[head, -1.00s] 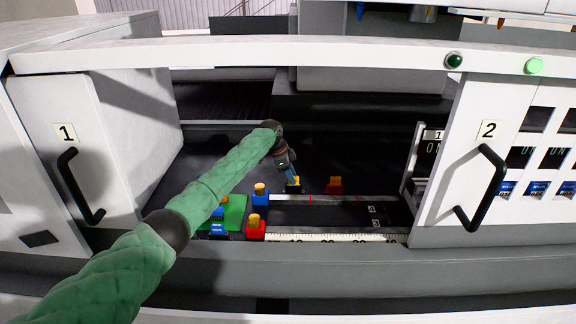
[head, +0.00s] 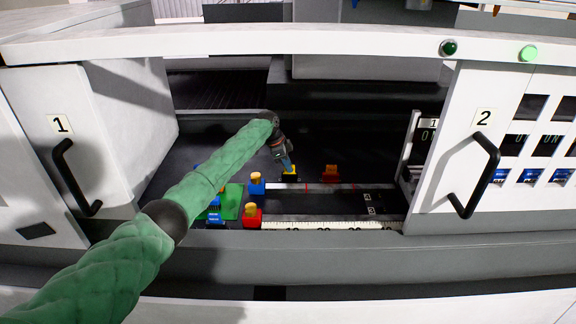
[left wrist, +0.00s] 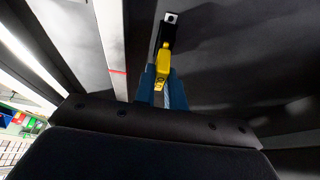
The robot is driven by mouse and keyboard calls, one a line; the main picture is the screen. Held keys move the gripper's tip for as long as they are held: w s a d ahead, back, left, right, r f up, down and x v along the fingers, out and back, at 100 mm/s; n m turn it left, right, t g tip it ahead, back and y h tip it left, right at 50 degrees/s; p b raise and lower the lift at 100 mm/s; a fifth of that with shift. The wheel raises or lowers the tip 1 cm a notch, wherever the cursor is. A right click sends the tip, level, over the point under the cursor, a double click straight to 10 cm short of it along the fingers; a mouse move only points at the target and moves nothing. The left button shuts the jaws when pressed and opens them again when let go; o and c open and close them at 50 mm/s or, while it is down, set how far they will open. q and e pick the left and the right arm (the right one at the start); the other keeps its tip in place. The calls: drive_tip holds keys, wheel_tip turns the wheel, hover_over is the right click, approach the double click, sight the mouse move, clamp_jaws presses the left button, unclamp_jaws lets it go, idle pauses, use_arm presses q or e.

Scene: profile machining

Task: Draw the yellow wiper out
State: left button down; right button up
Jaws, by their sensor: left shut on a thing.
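The yellow wiper (left wrist: 162,62) shows in the left wrist view between the blue fingertips of my left gripper (left wrist: 161,85). A dark piece with a light square end extends beyond it. In the head view the wiper (head: 290,170) is a small yellow spot just beyond the rail, partly covered by the fingers of my left gripper (head: 288,163). The left gripper is shut on it. My right gripper is not in view.
A light rail (head: 310,187) with red marks runs beside the wiper. A ruler (head: 330,226) lies in front. Doors 1 (head: 110,140) and 2 (head: 470,130) flank the opening.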

use_arm(q)
drive_tip(key=shift+r, duration=0.25)
drive_tip(key=shift+r+p, duration=0.55)
drive_tip(key=shift+r, duration=0.7)
drive_tip(key=shift+r, duration=0.1)
drive_tip(key=shift+r, duration=0.5)
drive_tip(key=shift+r, duration=0.1)
drive_tip(key=shift+r+p, duration=1.1)
drive_tip(key=shift+r, duration=0.8)
